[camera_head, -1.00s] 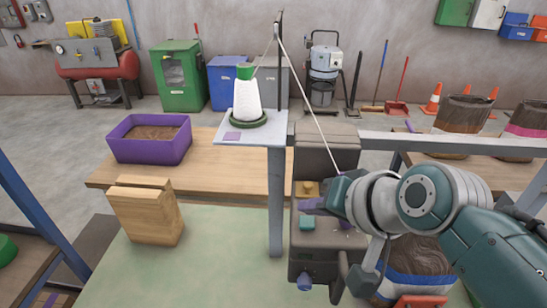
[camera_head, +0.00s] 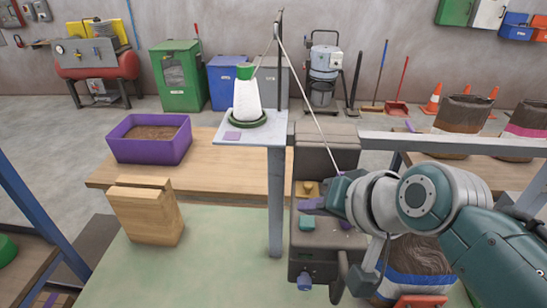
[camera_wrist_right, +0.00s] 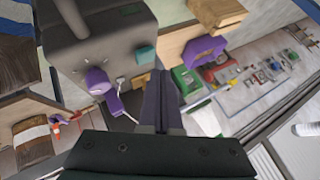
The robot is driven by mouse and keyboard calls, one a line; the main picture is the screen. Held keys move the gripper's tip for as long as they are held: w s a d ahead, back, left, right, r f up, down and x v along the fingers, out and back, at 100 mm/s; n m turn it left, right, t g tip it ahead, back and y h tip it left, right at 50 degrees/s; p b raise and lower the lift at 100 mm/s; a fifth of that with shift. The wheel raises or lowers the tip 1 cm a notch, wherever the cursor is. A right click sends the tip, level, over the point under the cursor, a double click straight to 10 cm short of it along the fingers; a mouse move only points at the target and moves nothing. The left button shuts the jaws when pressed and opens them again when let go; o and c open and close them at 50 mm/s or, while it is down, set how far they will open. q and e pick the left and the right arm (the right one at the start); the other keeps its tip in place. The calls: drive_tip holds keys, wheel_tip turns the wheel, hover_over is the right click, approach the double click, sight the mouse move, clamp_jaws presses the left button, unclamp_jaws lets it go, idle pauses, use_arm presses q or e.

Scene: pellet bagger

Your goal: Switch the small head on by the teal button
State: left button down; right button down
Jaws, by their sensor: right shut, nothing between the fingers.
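The teal button (camera_head: 307,223) is a small block on the front of a dark grey machine head (camera_head: 316,262). It also shows in the wrist view (camera_wrist_right: 146,54), beyond my fingertips and a little to their left. My right gripper (camera_head: 304,204) is shut and empty, with its fingers just above the teal button in the head view; I see no clear contact. In the wrist view its fingers (camera_wrist_right: 158,76) are together. I cannot tell whether the head is running. My left gripper is not in view.
A yellow block (camera_head: 307,187) sits just above my fingers. A purple knob (camera_wrist_right: 97,80) is beside the teal button. A blue knob (camera_head: 304,282) is below. A grey post (camera_head: 275,210) stands left of the machine. A wooden block (camera_head: 147,215) and purple bin (camera_head: 152,140) are farther left.

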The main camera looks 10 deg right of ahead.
sight(310, 226)
drive_tip(key=shift+f, duration=0.45)
drive_tip(key=shift+f+b, duration=0.5)
drive_tip(key=shift+b, duration=0.1)
idle(0.4)
drive_tip(key=shift+r, duration=0.1)
drive_tip(key=shift+r+p, duration=0.9)
drive_tip(key=shift+p, duration=0.2)
wheel_tip(310, 226, up, 6)
drive_tip(key=p, duration=0.6)
